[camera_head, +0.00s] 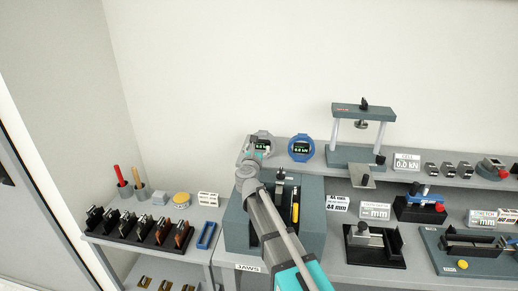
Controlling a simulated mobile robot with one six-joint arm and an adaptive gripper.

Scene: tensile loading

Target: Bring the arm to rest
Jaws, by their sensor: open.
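My gripper (258,146) is small in the head view, at the end of my raised arm. It is open, and I see nothing held between its fingers.
A blue gauge (301,148) and a grey press frame (358,152) stand to the right on the shelf. A black rack (141,229) with several specimens is at left. Black fixtures (374,247) and displays fill the right bench. The wall above is bare.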

